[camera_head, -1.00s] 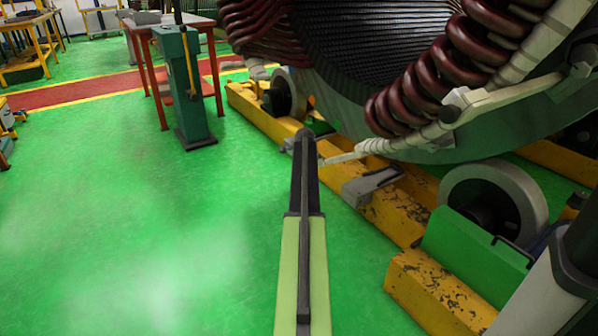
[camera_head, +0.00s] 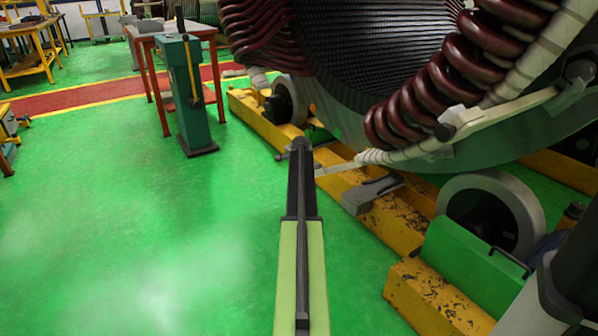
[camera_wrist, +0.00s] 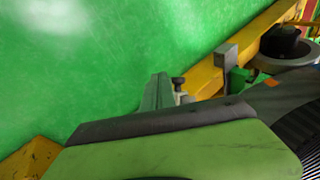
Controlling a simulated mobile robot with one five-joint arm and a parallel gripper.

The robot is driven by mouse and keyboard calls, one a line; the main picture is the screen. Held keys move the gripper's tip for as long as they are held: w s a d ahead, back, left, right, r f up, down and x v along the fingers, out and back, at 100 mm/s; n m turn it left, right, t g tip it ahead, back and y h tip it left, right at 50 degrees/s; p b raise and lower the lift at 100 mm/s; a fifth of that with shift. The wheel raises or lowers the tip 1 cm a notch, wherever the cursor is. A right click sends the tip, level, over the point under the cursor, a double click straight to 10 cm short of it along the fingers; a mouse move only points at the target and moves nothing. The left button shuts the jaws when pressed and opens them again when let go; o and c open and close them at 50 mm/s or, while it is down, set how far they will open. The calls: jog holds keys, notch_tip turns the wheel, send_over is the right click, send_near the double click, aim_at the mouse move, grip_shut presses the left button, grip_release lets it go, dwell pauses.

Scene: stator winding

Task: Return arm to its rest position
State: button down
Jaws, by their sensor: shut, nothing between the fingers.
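My arm stretches forward from the bottom middle of the head view, a pale lime-green link with a dark front part. The head view does not show the fingers clearly. In the wrist view, my gripper (camera_wrist: 158,92) shows as a narrow grey-green pair of fingers, shut and empty, above a lime-green and black housing. The floor lies beyond it. The stator (camera_head: 375,45) stands at the upper right of the head view, with dark red coils and pale wrapped leads. One pale lead (camera_head: 335,168) reaches toward the arm's dark end; I cannot tell whether they touch.
Yellow beams (camera_head: 345,172) with rollers (camera_head: 490,215) run under the stator, right of my arm. A grey clamp (camera_head: 370,193) sits on the near beam. A green post (camera_head: 190,95) stands ahead by a red-legged table (camera_head: 150,40). The green floor at left is clear.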

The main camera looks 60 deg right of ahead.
jog(key=a+r+p, duration=0.5)
jog(key=r, duration=0.1)
jog(key=shift+s+a+r, duration=0.15)
jog(key=shift+s+r, duration=0.15)
jog(key=shift+s, duration=0.05)
